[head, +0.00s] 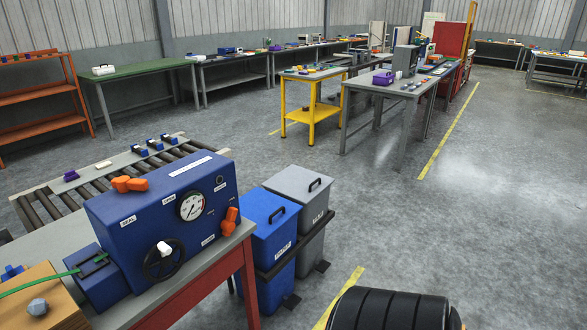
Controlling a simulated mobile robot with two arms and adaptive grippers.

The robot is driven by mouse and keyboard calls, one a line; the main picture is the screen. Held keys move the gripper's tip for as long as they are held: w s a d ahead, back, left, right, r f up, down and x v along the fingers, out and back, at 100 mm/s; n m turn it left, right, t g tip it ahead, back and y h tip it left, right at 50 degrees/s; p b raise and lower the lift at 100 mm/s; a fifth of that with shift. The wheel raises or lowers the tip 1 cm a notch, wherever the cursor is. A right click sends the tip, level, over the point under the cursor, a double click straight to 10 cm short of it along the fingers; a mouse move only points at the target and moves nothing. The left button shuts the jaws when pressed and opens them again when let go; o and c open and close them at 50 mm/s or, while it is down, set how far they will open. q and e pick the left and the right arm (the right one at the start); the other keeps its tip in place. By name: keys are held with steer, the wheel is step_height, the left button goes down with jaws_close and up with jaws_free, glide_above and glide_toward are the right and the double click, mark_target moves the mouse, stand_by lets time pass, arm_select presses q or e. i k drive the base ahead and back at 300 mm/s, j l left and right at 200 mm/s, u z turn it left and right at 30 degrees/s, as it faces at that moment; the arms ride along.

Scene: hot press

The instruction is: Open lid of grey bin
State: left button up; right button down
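The grey bin (313,232) stands on the floor right of the red-framed press table, next to a blue bin. Its grey lid (293,183) lies closed on top, with a black handle (314,185) on the upper face. The grey bin's left side is mostly hidden by the blue bin. Neither of my grippers shows in the head view.
The blue bin (268,245) has a closed lid with a black handle. The blue press (165,225) sits on the table (205,287) at left. Floor right of the bins is open. A yellow-framed cart (313,108) stands farther back.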

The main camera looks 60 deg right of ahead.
mark_target(302, 185)
steer(key=z, duration=2.05)
steer(key=i+l+u, duration=0.15)
steer(key=u, duration=0.3)
steer(key=i+l+u, duration=0.1)
steer(key=u, duration=0.35)
steer(key=i+l+u, duration=0.25)
steer(key=l, duration=0.5)
steer(key=l+u, duration=0.25)
steer(key=l, duration=0.5)
steer(key=i+l+u, duration=0.25)
steer(key=l, duration=0.55)
steer(key=k, duration=0.15)
